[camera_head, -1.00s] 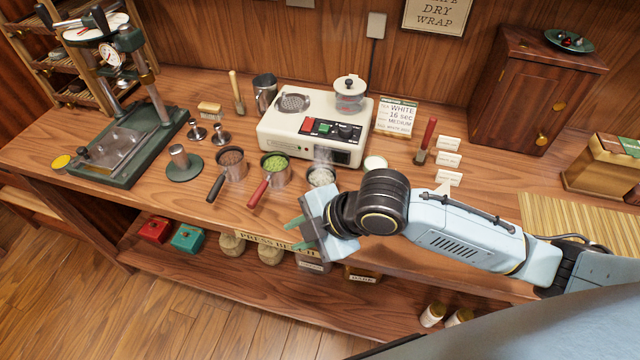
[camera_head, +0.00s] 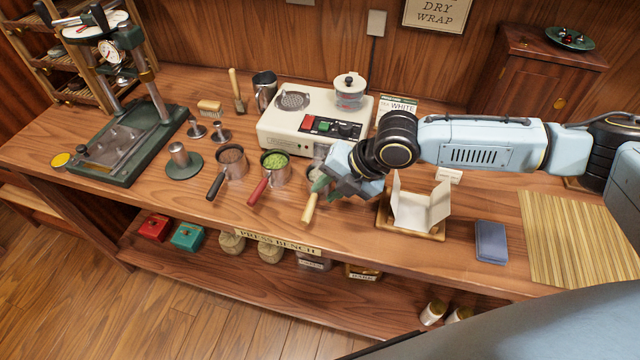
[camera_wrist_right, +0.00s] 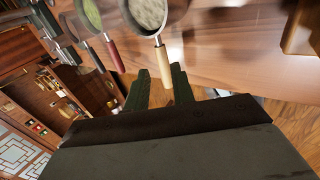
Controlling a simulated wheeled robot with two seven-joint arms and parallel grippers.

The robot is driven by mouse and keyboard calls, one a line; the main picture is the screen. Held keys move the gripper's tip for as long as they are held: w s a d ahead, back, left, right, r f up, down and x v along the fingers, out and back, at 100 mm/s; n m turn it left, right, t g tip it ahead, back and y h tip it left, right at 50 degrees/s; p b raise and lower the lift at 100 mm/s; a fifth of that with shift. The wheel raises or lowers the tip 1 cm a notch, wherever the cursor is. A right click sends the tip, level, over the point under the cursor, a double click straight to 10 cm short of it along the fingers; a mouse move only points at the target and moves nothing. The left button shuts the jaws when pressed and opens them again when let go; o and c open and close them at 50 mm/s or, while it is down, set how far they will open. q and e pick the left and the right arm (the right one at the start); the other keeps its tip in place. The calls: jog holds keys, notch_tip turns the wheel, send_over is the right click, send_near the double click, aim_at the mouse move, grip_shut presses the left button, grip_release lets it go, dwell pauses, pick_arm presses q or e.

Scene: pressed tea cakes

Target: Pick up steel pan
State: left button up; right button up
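Three small metal pans stand on the bench: one with brown contents and a black handle (camera_head: 216,186), one with green contents and a red handle (camera_head: 258,191), and one with pale contents and a light wooden handle (camera_head: 309,207). I cannot tell which one is called steel. My right gripper (camera_head: 327,187) is over the light handle and mostly hides that pan's bowl. My left gripper is out of view.
A cream heating unit (camera_head: 292,137) stands behind the pans. A green press (camera_head: 120,155) is at left, near a tamper (camera_head: 180,158). A folded white wrapper (camera_head: 420,205) lies on a wooden tray right of the gripper, with a blue pad (camera_head: 491,242) beyond.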

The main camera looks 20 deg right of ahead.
aim_at(315, 198)
jog(key=shift+d+x, duration=0.2)
jog(key=shift+x, duration=3.3)
jog(key=shift+w, duration=0.1)
grip_shut()
